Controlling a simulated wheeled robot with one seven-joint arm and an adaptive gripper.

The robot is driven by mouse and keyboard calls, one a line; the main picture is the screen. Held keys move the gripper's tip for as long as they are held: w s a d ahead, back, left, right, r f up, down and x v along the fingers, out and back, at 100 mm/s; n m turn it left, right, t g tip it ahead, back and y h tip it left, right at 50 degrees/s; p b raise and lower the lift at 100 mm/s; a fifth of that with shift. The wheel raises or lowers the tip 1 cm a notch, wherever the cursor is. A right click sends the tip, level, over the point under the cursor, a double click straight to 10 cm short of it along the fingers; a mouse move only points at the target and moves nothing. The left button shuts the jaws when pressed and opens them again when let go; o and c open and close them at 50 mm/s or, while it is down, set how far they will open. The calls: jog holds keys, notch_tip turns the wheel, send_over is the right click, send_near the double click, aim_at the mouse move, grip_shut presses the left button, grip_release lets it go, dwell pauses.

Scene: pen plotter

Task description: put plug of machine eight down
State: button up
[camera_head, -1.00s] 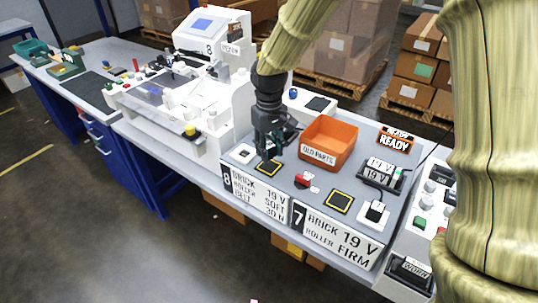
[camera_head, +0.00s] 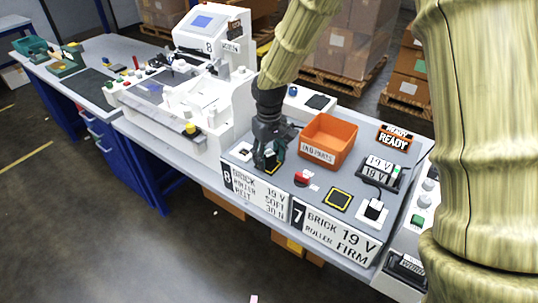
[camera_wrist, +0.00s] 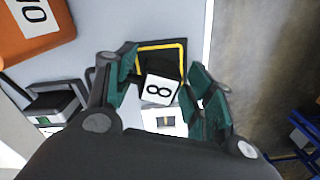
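The plug of machine eight (camera_wrist: 157,91) shows in the wrist view as a dark body with a white face marked 8. It sits between the fingers of my gripper (camera_wrist: 163,80), which appear closed against its dark sides. In the head view my gripper (camera_head: 268,162) is low over the yellow-edged black pad (camera_head: 277,168) behind the label marked 8 (camera_head: 254,192). The gripper hides the plug there. In the wrist view the plug overlaps the near edge of the pad (camera_wrist: 163,43); I cannot tell whether it touches it.
A white socket block (camera_head: 241,152) stands left of the pad. The orange old-parts bin (camera_head: 328,143) is behind and to the right. A red button (camera_head: 301,178), the second yellow-edged pad (camera_head: 339,200) and machine seven's white block (camera_head: 374,211) lie to the right. The white machine (camera_head: 205,105) stands left.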

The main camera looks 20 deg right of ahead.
aim_at(269, 153)
jog(key=shift+r, duration=0.1)
notch_tip(269, 153, up, 12)
jog(key=b, duration=0.1)
jog(key=shift+b, duration=0.35)
dwell(0.3)
